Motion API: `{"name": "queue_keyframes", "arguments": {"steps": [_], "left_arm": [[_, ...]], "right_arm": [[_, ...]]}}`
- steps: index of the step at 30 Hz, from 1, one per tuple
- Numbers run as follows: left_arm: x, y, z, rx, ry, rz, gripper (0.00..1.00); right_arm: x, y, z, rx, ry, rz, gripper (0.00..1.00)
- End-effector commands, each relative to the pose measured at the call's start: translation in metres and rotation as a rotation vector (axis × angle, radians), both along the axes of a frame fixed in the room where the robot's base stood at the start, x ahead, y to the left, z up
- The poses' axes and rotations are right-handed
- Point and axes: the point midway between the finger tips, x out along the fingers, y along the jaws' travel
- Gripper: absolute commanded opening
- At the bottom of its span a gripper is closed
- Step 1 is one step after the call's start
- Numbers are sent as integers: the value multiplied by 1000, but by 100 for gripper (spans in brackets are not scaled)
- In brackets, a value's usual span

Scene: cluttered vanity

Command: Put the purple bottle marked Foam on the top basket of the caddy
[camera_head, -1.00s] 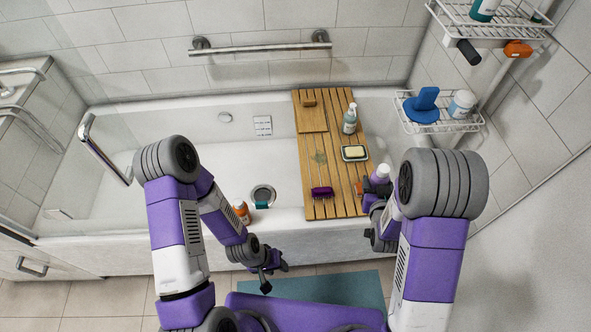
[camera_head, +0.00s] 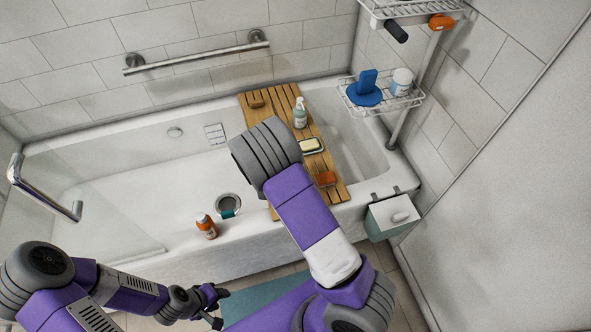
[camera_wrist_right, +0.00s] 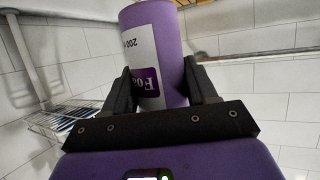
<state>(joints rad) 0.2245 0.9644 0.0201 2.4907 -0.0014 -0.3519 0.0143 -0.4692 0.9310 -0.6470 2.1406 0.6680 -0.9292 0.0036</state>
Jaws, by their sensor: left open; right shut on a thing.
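The purple bottle (camera_wrist_right: 172,45) with a white label and the partial text "Fo" shows in the right wrist view. My right gripper (camera_wrist_right: 162,85) is shut on it, one finger on each side. In the head view my right arm hides this gripper and the bottle. The caddy's top basket (camera_head: 408,12) is a white wire shelf at the top edge of the head view, partly cut off. The caddy's lower basket (camera_head: 352,105) holds a blue item (camera_head: 367,88) and a white jar (camera_head: 401,82). My left gripper (camera_head: 217,304) is open and empty, low before the tub.
A wooden board (camera_head: 290,92) across the tub holds a pump bottle (camera_head: 300,113), a soap dish (camera_head: 311,146) and an orange-brown block (camera_head: 326,178). An orange bottle (camera_head: 206,226) stands on the tub rim.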

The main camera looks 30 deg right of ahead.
Motion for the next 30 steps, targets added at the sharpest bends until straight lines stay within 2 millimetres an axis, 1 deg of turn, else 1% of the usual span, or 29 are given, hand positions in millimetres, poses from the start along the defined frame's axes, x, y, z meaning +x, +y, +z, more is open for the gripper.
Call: {"name": "queue_keyframes", "arguments": {"steps": [1,5,9,12,17,24,27,30], "left_arm": [[0,0,-1,0,0,0,43],[0,0,-2,0,0,0,43],[0,0,-2,0,0,1,43],[0,0,-3,0,0,1,43],[0,0,-5,0,0,1,43],[0,0,-21,0,0,1,43],[0,0,-24,0,0,1,43],[0,0,-26,0,0,1,43]], "right_arm": [[6,-4,-5,-5,-3,-55,19],[11,-15,-19,-5,-2,-204,19],[15,-17,-33,-4,-2,-314,19],[16,-17,-40,-3,-2,-364,19],[17,-16,-50,-3,-1,-402,19],[16,-16,-95,-4,0,-408,19],[17,-16,-106,-4,-1,-408,19],[17,-16,-112,-2,-1,-409,19]]}}
